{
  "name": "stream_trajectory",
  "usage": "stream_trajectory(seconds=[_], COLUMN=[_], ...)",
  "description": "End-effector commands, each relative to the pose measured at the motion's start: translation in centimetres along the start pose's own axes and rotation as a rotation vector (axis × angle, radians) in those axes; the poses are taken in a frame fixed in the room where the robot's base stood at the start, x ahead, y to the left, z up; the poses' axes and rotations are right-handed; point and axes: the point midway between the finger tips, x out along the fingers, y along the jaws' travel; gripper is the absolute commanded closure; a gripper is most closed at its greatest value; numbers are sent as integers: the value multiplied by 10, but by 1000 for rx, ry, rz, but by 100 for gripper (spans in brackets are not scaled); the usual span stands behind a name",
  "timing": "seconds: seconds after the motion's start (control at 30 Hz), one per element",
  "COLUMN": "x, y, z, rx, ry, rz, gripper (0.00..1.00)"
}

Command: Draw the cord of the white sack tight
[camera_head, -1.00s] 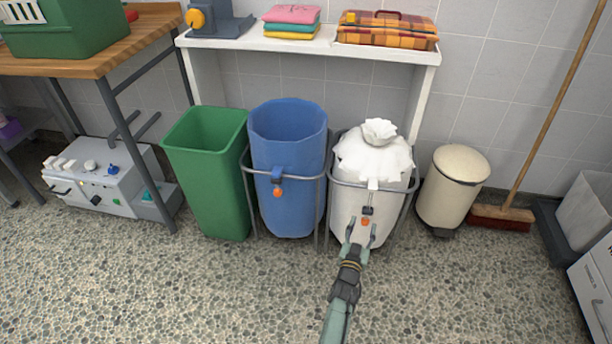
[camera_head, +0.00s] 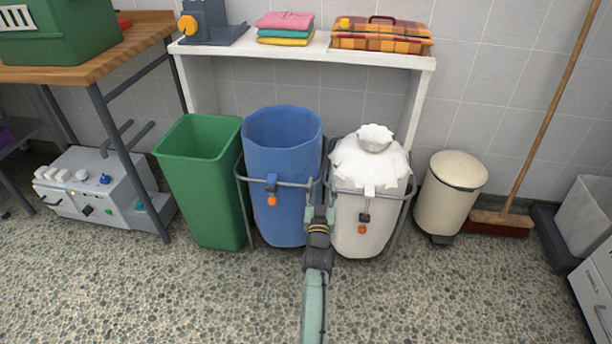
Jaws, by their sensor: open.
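The white sack (camera_head: 355,207) hangs in a metal ring frame, right of the blue sack. Its top is gathered into a narrow neck with a ruffled tuft (camera_head: 375,138) above. A short cord hangs at its front below a white tab (camera_head: 369,191), with a dark cord lock (camera_head: 364,217) and an orange bead (camera_head: 362,229) at the end. My gripper (camera_head: 319,213) is open and appears empty. It is left of the bead, in front of the gap between the two sacks. The bead hangs free, apart from the fingers.
The blue sack (camera_head: 283,150) stands open-topped in its own frame, with a blue lock and orange bead (camera_head: 271,201). A green bin (camera_head: 205,185) is at left, a cream pedal bin (camera_head: 450,195) and broom (camera_head: 500,220) at right. A white shelf (camera_head: 300,50) is above. The front floor is clear.

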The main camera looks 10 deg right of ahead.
Motion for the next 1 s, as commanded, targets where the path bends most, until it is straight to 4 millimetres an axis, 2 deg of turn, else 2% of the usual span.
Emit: stream_trajectory(seconds=[0.2,0.4,1.0], x=[9,12,14], y=[-30,-46,-51], z=[-27,-42,-47], rx=[7,9,10], ry=[30,46,50], rz=[-50,-78,-86], gripper=[54,54,54])
